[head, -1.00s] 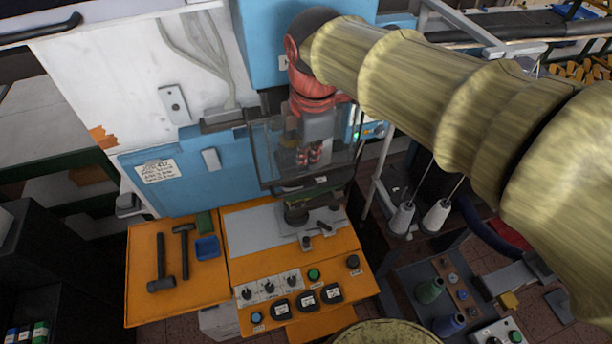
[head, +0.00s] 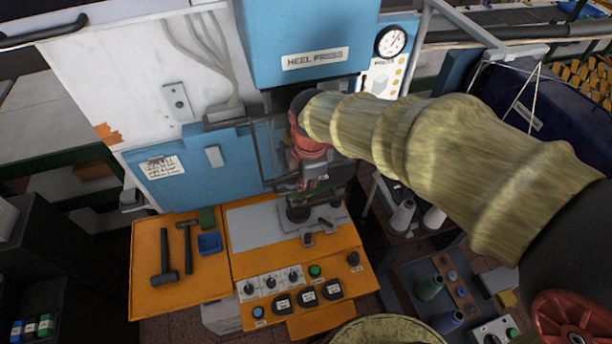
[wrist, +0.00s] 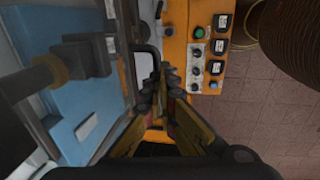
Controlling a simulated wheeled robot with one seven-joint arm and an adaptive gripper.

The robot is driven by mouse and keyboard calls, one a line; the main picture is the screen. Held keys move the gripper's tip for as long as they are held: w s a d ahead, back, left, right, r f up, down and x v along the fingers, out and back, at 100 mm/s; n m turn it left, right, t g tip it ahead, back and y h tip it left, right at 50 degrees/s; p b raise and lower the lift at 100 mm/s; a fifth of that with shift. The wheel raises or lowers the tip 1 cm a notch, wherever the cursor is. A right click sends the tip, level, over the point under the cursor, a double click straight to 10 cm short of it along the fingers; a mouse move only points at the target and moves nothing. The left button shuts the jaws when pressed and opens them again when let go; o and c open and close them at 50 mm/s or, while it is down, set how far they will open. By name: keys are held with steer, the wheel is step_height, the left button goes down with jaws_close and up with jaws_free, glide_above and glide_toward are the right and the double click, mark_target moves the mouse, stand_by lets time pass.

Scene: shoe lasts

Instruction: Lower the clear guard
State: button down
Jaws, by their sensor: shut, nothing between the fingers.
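The clear guard (head: 268,150) is a see-through panel with a dark edge on the front of the blue heel press (head: 292,40). In the head view its left part shows above the work plate, and my gripper and forearm cover much of the rest. My gripper (head: 312,183) points down at the guard, close to its lower edge; I cannot tell whether they touch. In the wrist view the fingers of my gripper (wrist: 163,75) are together with nothing between them. A dark bar (wrist: 148,52) runs close by the fingertips.
Below the guard is the grey work plate (head: 255,226) with a dark fixture. An orange control panel (head: 350,286) with knobs and buttons is in front. Two hammers (head: 160,258) and a blue tray (head: 209,243) lie on the left. Thread cones (head: 402,215) stand on the right.

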steer(key=shift+f, duration=0.1)
step_height(320, 180, down, 23)
steer(key=b, duration=1.2)
steer(key=shift+s, duration=0.1)
step_height(320, 180, up, 14)
steer(key=s+p, duration=0.2)
steer(key=p, duration=0.1)
steer(key=shift+d, duration=0.3)
steer(key=shift+s, duration=0.1)
